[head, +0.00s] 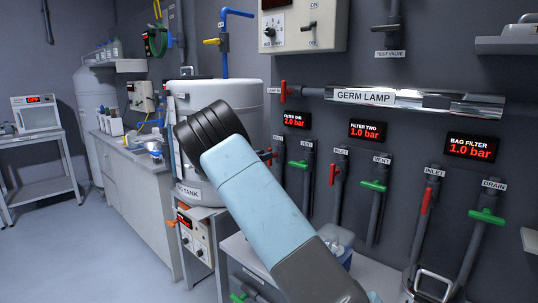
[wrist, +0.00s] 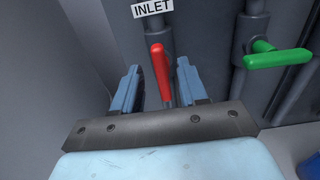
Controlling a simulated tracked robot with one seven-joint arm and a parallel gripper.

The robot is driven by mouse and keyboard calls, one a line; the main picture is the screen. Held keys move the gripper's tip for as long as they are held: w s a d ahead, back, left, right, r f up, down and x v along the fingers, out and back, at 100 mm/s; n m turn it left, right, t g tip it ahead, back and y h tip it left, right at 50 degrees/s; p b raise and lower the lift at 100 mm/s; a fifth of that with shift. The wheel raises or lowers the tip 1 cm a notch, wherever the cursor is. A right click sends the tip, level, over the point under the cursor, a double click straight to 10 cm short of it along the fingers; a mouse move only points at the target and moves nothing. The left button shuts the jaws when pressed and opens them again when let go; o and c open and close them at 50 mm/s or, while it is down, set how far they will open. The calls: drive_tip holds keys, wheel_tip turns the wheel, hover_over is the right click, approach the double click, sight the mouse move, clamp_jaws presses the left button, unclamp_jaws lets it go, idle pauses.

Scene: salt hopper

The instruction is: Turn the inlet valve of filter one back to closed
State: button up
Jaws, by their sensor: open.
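The red inlet valve handle of filter one (wrist: 160,74) is on a grey pipe below an INLET label in the wrist view. It appears upright there, roughly in line with the pipe. My gripper (wrist: 159,80) is open, with one blue finger on each side of the handle and gaps between. In the head view, a small red part of this valve (head: 268,155) shows beside my arm; my fingers are hidden behind my wrist. The filter one display (head: 296,121) reads 2.0 bar.
The green vent handle (wrist: 278,58) sticks out sideways close to my right finger; it also shows in the head view (head: 299,164). Filter two's red inlet handle (head: 333,174) is farther right. A white tank (head: 240,95) stands behind my arm. The floor at left is clear.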

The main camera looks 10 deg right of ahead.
drive_tip(key=shift+x, duration=2.15)
drive_tip(key=shift+c, duration=0.4)
